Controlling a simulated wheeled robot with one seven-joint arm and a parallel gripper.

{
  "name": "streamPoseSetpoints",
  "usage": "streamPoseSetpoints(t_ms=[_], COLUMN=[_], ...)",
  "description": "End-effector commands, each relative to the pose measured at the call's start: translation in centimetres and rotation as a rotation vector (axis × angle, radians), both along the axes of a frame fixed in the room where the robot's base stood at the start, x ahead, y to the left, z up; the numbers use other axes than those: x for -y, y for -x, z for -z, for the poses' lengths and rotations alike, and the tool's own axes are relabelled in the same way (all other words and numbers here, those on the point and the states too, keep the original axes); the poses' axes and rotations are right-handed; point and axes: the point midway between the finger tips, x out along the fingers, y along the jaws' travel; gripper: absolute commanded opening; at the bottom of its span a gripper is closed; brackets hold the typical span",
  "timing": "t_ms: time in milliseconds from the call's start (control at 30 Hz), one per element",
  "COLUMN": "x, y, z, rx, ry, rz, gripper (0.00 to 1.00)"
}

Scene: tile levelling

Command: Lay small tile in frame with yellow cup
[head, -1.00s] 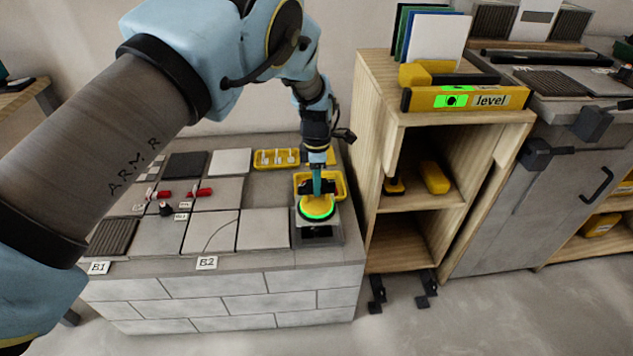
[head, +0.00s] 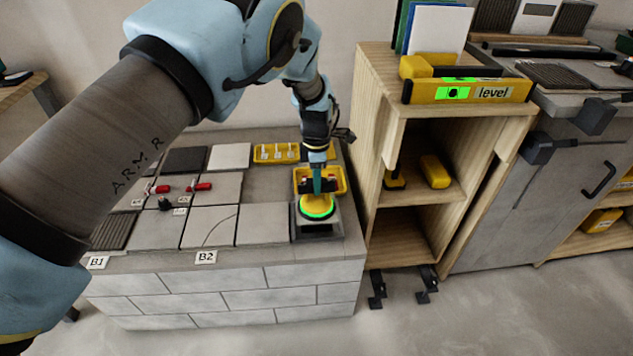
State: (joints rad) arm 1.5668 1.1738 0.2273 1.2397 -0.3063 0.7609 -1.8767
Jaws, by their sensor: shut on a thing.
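My gripper (head: 318,190) points down at the right end of the block bench and is shut on the yellow suction cup (head: 317,204). The cup has a glowing green ring at its base. It sits over a grey square piece (head: 304,222) with a dark gap or recess (head: 316,231) at its front. I cannot tell whether the small tile is under the cup, or whether the cup touches the grey piece. Larger grey tiles (head: 263,224) lie just left of it. The fingertips are partly hidden by the cup.
A yellow tray (head: 338,181) stands right behind the cup, and another with white pieces (head: 275,153) lies farther back. A wooden shelf (head: 445,122) bearing a yellow level (head: 468,91) rises close on the right.

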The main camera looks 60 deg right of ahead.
Motion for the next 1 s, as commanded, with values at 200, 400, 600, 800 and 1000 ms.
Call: streamPoseSetpoints(t_ms=[200, 400, 600, 800, 1000], x=[0.1, 0.1, 0.1, 0.1, 0.1], y=[0.0, 0.0, 0.0, 0.0, 0.0], z=[0.2, 0.8, 1.3, 1.9, 2.5], rx=[0.000, 0.000, 0.000, 0.000, 0.000], ry=[0.002, 0.002, 0.002, 0.002, 0.002], rz=[0.000, 0.000, 0.000, 0.000, 0.000], gripper=[0.00, 0.00, 0.00, 0.00, 0.00])
